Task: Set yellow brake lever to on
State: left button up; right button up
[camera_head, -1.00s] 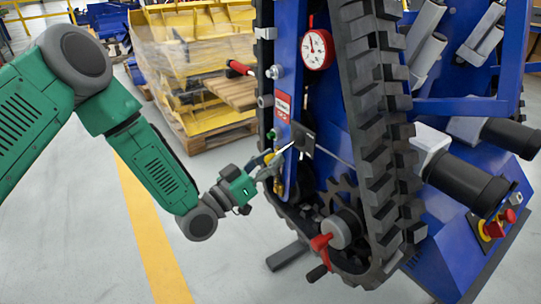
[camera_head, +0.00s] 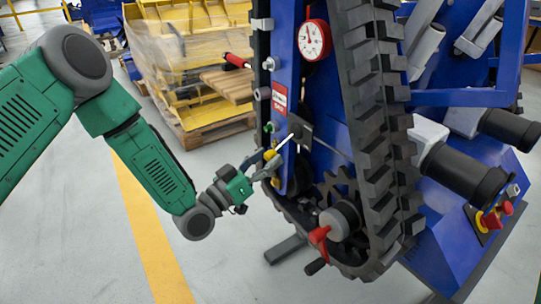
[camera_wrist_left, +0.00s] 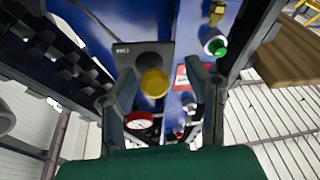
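The yellow brake lever shows as a round yellow knob (camera_head: 270,155) on a pale shaft, at the dark plate (camera_head: 301,131) on the blue frame of the tracked carrier. In the left wrist view the knob (camera_wrist_left: 154,82) faces the camera in front of that plate, which bears a small white label. My left gripper (camera_head: 269,168) is at the knob. In the wrist view its two fingers (camera_wrist_left: 158,92) stand apart on either side of the knob, with visible gaps. Contact cannot be made out. My right gripper is not in view.
A red-rimmed gauge (camera_head: 314,39), a red-handled lever (camera_head: 237,61) and a red crank (camera_head: 319,237) are near the black track (camera_head: 372,130). A green button (camera_wrist_left: 214,46) is near the plate. Wrapped yellow parts (camera_head: 190,60) stand on a pallet behind.

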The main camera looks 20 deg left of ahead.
pick_arm(q)
jog(key=shift+a+r, duration=0.1)
jog(key=shift+r, duration=0.2)
jog(key=v, duration=1.2)
jog(key=shift+f, duration=0.25)
jog(key=shift+w, duration=0.1)
